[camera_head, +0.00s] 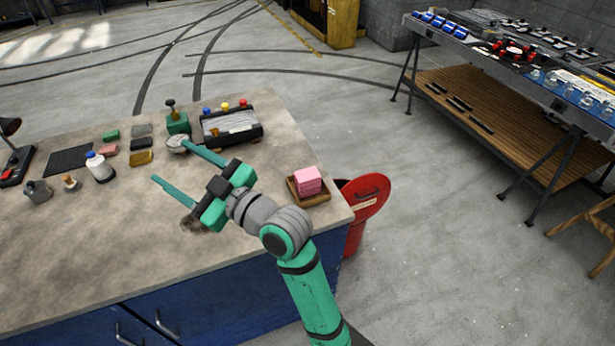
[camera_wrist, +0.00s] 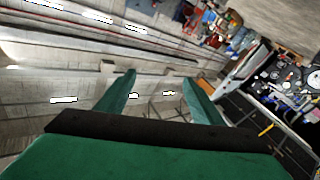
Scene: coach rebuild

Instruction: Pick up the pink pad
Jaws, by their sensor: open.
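A small flat pink pad (camera_head: 109,149) lies on the workbench at the left, among several small pads of other colours. A thicker bright pink block (camera_head: 307,180) sits in a small wooden tray (camera_head: 311,199) near the bench's right corner. My gripper (camera_head: 170,161) is open and empty above the middle of the bench, its fingers pointing to the upper left. It is to the right of the flat pink pad and apart from it. In the wrist view my gripper (camera_wrist: 158,79) shows two spread fingers with nothing between them; neither pink thing shows there.
Near the flat pad are a green pad (camera_head: 111,134), a gold pad (camera_head: 140,158) and a white bottle (camera_head: 98,168). A dark box with coloured knobs (camera_head: 230,126) stands at the bench's back. A red bin (camera_head: 362,197) stands beside the right corner.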

